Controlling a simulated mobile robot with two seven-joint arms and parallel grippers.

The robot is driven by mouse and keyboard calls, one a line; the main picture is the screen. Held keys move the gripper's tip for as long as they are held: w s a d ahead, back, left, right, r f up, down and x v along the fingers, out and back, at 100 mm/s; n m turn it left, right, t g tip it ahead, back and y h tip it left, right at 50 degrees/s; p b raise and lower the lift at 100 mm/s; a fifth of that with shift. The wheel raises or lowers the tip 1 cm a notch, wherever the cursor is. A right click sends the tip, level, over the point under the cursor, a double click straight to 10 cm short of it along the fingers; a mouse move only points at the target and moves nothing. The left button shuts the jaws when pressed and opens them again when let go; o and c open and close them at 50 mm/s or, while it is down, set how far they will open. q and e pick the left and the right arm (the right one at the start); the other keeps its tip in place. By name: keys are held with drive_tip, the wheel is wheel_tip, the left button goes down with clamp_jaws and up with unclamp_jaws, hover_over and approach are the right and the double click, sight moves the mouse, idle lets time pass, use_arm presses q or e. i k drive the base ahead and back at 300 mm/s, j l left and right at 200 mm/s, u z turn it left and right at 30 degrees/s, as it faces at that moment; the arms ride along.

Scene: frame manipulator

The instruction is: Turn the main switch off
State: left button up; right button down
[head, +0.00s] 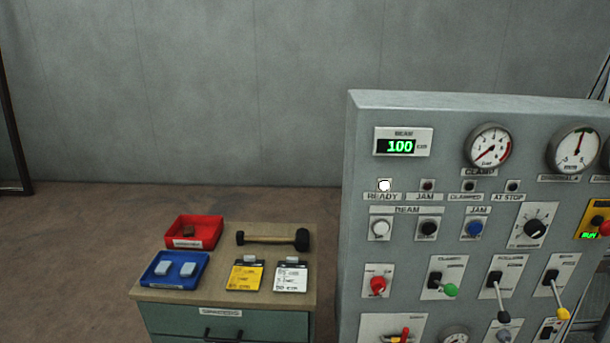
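The grey control panel (353,215) stands at the right of the head view. At its bottom edge a red-and-yellow handle (400,336) is partly cut off; it may be the main switch, but I cannot read its label. A black rotary knob (534,228) with a dial scale sits higher up at the right. Neither of my grippers is in view.
The panel also carries a green "100" display (401,147), a lit READY lamp (384,185), a red knob (378,285) and a green-tipped lever (450,290). Left of it, a green cabinet (160,318) bears a red tray (205,245), blue tray (151,282) and hammer (270,238).

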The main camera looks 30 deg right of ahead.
sight(379, 285)
drive_tip(key=z, duration=2.05)
